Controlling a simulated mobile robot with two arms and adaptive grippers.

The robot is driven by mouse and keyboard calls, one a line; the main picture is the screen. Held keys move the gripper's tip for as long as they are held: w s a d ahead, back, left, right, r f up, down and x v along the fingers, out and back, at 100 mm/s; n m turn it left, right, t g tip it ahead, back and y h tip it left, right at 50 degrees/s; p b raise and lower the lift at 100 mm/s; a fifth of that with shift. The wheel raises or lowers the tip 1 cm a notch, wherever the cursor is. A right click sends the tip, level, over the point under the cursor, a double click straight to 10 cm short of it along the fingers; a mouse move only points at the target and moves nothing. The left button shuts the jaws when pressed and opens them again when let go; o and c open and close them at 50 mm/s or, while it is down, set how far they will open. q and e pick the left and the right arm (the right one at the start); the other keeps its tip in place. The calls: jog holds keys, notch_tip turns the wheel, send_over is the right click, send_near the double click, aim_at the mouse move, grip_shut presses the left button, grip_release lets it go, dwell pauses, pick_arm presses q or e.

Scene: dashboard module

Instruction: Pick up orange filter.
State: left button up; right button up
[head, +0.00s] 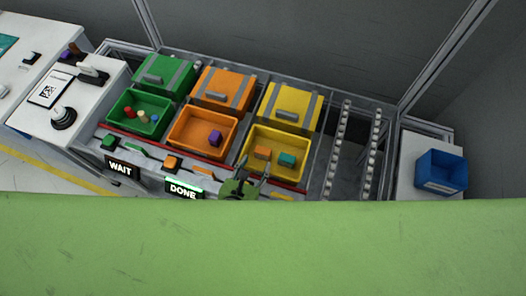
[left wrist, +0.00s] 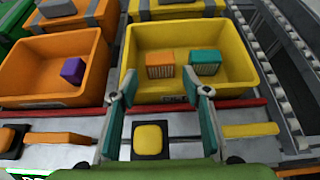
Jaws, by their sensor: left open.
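The orange filter (left wrist: 160,65) is a small ribbed block in the yellow bin (left wrist: 233,38). It stands beside a teal filter (left wrist: 205,62) of like shape. In the head view the orange filter (head: 263,153) lies left of the teal one. My left gripper (head: 254,168) is at the near edge of the yellow bin. In the left wrist view my left gripper (left wrist: 160,90) is open and empty, with its fingers apart in front of the filters, not touching them. My right gripper is not in view.
An orange bin (head: 176,150) with a purple cube (head: 215,138) and a green bin (head: 120,122) stand to the left. Lidded boxes stand behind the bins. A roller track (head: 339,150) and a blue bin (head: 442,170) are at the right. My green body hides the foreground.

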aim_at(263, 151)
pick_arm(q)
jog(key=x, duration=0.8)
jog(key=shift+b, duration=0.35)
jog(key=shift+s+r, duration=0.1)
jog(key=shift+s, duration=0.05)
jog(key=c, duration=0.7)
